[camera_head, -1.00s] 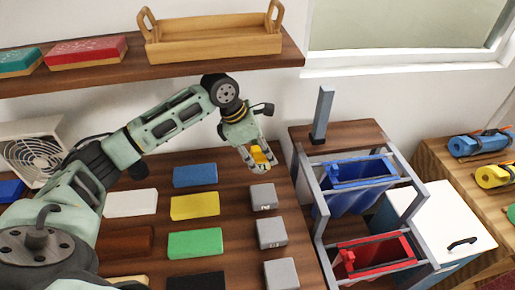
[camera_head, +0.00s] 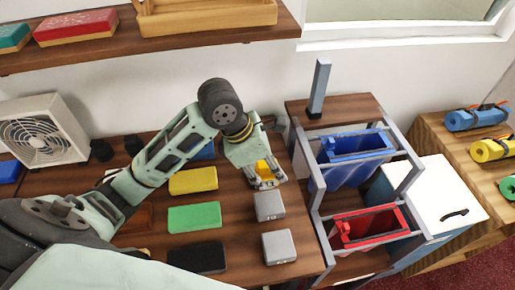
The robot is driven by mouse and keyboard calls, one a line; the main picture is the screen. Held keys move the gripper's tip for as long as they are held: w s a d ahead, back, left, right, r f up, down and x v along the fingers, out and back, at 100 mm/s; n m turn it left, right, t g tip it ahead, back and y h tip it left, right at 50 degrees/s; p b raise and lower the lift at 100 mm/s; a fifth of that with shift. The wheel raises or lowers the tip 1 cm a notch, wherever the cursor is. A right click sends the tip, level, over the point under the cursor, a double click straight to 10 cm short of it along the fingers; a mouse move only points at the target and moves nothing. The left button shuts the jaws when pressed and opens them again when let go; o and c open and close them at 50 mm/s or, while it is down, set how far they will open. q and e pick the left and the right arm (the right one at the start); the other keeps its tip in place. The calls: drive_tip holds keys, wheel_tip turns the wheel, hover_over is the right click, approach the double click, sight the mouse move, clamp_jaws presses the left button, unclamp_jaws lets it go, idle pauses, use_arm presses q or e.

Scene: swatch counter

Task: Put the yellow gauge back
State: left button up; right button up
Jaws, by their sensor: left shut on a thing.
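My left gripper (camera_head: 267,180) is shut on the small yellow-orange gauge (camera_head: 264,169). It holds the gauge low over the back of the dark wooden counter, where the rearmost grey block stands. The gripper mostly hides that block, so I cannot tell whether the gauge touches it. Two other grey blocks, a middle one (camera_head: 269,206) and a front one (camera_head: 279,247), stand in a row nearer to me, with small dark marks. My right gripper is not in view.
Yellow (camera_head: 193,180), green (camera_head: 194,217) and black (camera_head: 196,257) swatches lie left of the grey blocks. A rack with a blue bin (camera_head: 355,145) and a red bin (camera_head: 365,226) stands to the right. A fan (camera_head: 40,135) stands back left.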

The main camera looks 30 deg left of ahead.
use_arm(q)
drive_tip(key=w+a+p, duration=0.3)
drive_tip(key=w+a, duration=0.9)
drive_tip(key=w, duration=0.4)
drive_tip(key=f+p, duration=0.1)
drive_tip(key=f, duration=0.5)
drive_tip(key=shift+s+f, duration=0.15)
drive_tip(key=shift+s, duration=0.05)
drive_tip(key=shift+w+a+f, duration=0.1)
drive_tip(key=shift+w+f, duration=0.1)
drive_tip(key=shift+f, duration=0.15)
drive_tip(key=o, duration=1.4)
drive_tip(key=shift+f, duration=0.15)
